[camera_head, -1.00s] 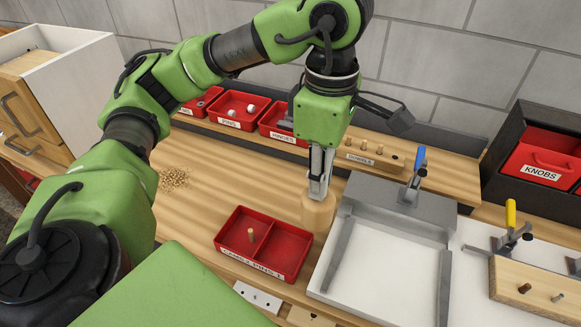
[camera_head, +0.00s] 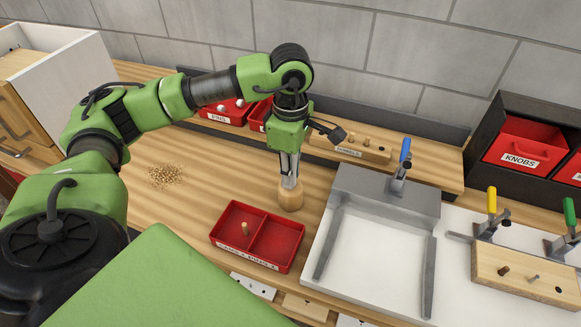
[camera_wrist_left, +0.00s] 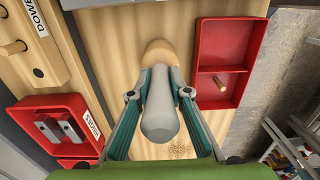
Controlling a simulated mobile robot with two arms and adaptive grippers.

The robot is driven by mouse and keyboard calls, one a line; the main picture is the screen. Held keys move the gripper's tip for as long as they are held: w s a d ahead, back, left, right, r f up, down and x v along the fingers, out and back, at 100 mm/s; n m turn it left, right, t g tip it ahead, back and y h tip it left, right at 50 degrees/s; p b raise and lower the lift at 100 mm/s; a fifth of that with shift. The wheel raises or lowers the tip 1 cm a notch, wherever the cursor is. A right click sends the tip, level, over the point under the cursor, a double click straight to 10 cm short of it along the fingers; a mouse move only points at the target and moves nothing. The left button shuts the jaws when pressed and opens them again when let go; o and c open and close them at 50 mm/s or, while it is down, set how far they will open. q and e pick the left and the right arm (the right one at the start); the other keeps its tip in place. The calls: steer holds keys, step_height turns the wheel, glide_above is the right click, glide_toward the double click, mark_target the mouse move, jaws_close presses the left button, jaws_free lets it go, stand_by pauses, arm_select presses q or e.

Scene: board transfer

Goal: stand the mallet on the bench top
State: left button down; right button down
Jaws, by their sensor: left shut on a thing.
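The mallet has a pale wooden head (camera_head: 290,195) and a grey handle (camera_wrist_left: 158,118). It is upright, head down, over the bench top (camera_head: 200,200) just behind the right end of the two-part red tray (camera_head: 305,240). The head looks at or very near the bench surface; contact cannot be told for sure. My left gripper (camera_head: 289,178) is above the head, shut on the handle, with a finger on each side in the left wrist view (camera_wrist_left: 158,88). My right gripper is in neither view.
A grey-walled white tray (camera_head: 375,265) stands right of the mallet. The dowel rack (camera_head: 350,150) and red bins (camera_head: 227,112) line the back shelf. Wood shavings (camera_head: 165,177) lie on the left, with bare bench between them and the mallet.

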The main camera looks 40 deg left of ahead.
arm_select(q)
steer(key=shift+d, duration=0.1)
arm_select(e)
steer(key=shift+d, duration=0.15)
arm_select(q)
steer(key=shift+f, duration=0.2)
steer(key=c, duration=1.9)
jaws_free()
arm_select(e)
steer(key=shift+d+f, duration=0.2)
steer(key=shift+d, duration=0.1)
arm_select(q)
steer(key=shift+r, duration=0.15)
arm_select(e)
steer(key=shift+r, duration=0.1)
